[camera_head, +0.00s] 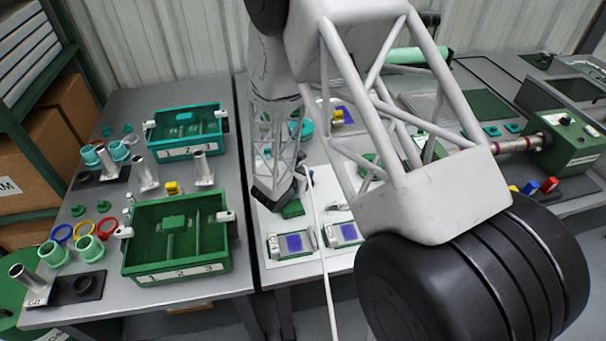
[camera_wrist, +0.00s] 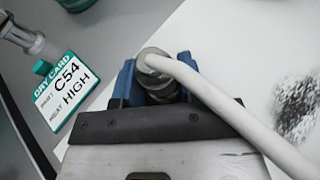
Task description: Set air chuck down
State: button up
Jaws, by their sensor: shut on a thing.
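My gripper (camera_wrist: 157,78) has its blue fingers closed around the air chuck (camera_wrist: 152,58), a round metal fitting with a white hose (camera_wrist: 222,103) running off to the lower right. In the wrist view the chuck is over a pale surface, and I cannot tell whether it touches it. In the head view my gripper (camera_head: 298,186) is low over the white mat (camera_head: 262,222) on the middle bench, with the hose (camera_head: 323,240) hanging over the front edge. The chuck itself is hard to make out there.
A dry card (camera_wrist: 70,92) reading C54 HIGH stands left of the chuck. A green tray (camera_head: 180,273) and a teal tray (camera_head: 170,151) are on the left bench. My arm covers much of the right.

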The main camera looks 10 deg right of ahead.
jog(key=shift+f, duration=0.2)
jog(key=o, duration=1)
jog(key=shift+c, duration=0.2)
jog(key=shift+r, duration=0.15)
jog(key=shift+v, duration=6)
jog(key=shift+d+r, duration=0.1)
